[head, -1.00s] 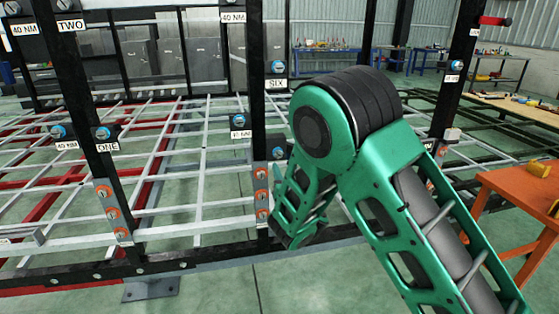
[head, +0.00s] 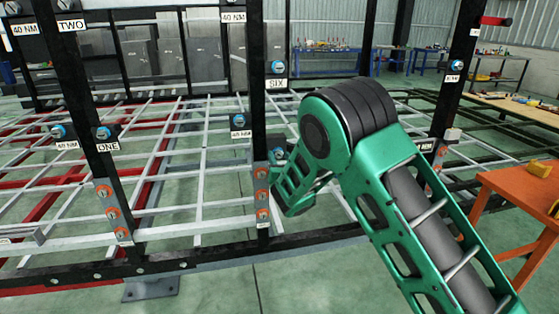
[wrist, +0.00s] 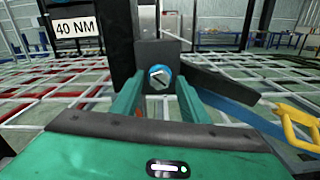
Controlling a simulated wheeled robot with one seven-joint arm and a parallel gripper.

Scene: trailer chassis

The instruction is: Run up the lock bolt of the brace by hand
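In the wrist view a bolt with a blue ring and a slotted pale face (wrist: 159,77) sits in a dark square plate (wrist: 150,50) on a black post. A dark bar, likely the brace (wrist: 215,88), slants down to the right from beside the plate. My gripper (wrist: 158,93) is open, its two green fingers apart to left and right of the bolt, just below it. I cannot tell whether the fingertips touch it. In the head view a blue bolt, apparently the same one (head: 278,154), shows right of the middle post; my gripper is not clearly visible there.
A "40 NM" label (wrist: 76,28) is on the left. A blue bar (wrist: 240,107) and a yellow handle-like part (wrist: 298,127) lie at right. The middle post (head: 258,60) carries other blue bolts and orange-ringed bolts. An orange table (head: 520,190) stands at the right.

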